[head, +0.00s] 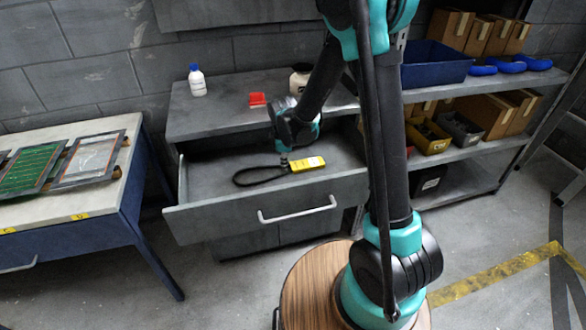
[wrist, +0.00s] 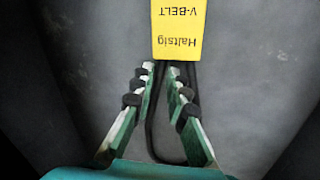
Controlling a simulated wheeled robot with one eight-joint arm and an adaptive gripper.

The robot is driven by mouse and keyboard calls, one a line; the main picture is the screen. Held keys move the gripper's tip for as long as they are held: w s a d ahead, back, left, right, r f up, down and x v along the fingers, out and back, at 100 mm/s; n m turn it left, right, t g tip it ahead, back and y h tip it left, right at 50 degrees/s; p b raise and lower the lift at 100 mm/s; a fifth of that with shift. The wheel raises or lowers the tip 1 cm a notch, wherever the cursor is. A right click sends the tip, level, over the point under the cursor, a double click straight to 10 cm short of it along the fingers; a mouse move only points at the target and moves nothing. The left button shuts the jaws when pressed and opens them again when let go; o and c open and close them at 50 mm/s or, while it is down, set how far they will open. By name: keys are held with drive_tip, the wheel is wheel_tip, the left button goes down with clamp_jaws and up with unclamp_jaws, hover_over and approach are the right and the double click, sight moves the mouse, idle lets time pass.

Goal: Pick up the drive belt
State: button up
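The drive belt (head: 240,181) is a thin black loop with a yellow sleeve (head: 307,164). It lies in the open grey drawer (head: 212,183), with the loop to the left and the sleeve to the right. In the wrist view the sleeve (wrist: 178,30) reads "V-BELT" upside down at the top. My gripper (head: 284,158) is low in the drawer beside the sleeve's left end. In the wrist view its fingertips (wrist: 161,68) are apart, near the sleeve's lower edge. A black belt strand shows between the fingers, and another passes by the right finger. I see no clear grip on the belt.
The cabinet top (head: 222,112) above the drawer bears a white bottle (head: 197,81) and a red item (head: 257,100). A workbench (head: 75,214) with framed boards stands at left. A shelf with a blue bin (head: 433,66) and boxes stands at right.

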clamp_jaws()
drive_tip(key=shift+r, duration=0.1)
wheel_tip(320, 180, up, 20)
idle(0.6)
idle(0.8)
